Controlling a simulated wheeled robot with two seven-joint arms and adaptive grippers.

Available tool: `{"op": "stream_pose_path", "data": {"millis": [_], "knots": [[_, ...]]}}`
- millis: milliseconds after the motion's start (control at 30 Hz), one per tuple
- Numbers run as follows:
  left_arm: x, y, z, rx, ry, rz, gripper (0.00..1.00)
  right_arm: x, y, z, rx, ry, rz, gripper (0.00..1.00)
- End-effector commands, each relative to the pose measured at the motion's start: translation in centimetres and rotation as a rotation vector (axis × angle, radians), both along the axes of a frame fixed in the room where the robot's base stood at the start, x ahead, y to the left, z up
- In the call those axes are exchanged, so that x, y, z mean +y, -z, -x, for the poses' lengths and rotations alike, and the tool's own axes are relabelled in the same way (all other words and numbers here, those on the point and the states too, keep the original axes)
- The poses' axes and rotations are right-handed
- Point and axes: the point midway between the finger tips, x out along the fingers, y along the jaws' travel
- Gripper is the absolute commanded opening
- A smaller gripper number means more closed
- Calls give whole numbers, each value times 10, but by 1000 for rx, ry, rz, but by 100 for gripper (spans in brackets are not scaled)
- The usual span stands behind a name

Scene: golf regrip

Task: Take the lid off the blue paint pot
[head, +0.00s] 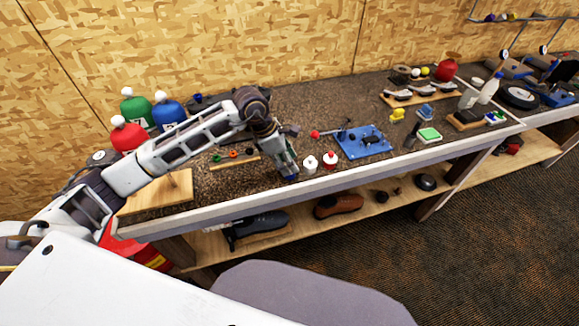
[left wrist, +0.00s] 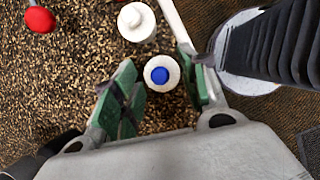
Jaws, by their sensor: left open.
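The blue paint pot (left wrist: 161,84) is a small white pot with a round blue lid (left wrist: 160,75) on top. In the left wrist view it stands upright between the fingers of my left gripper (left wrist: 161,88), which are open on either side of it with gaps. In the head view my left gripper (head: 287,172) points down at the bench's front edge and hides the blue pot. My right gripper is in neither view.
A white pot (head: 310,163) and a red-lidded pot (head: 330,160) stand just right of my gripper. Beyond them is a blue board (head: 364,141) with a red-knobbed lever. The bench's pale front edge (head: 340,182) is close by.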

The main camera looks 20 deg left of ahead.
Motion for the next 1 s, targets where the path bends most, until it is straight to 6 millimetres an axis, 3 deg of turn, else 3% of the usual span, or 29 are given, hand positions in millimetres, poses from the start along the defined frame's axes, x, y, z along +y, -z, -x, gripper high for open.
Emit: {"op": "stream_pose_path", "data": {"millis": [133,400,1000], "knots": [[0,0,0,0,0,0,42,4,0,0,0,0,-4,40],[0,0,0,0,0,0,8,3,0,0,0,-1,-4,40],[0,-11,-1,-4,0,1,8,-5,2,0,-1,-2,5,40]]}}
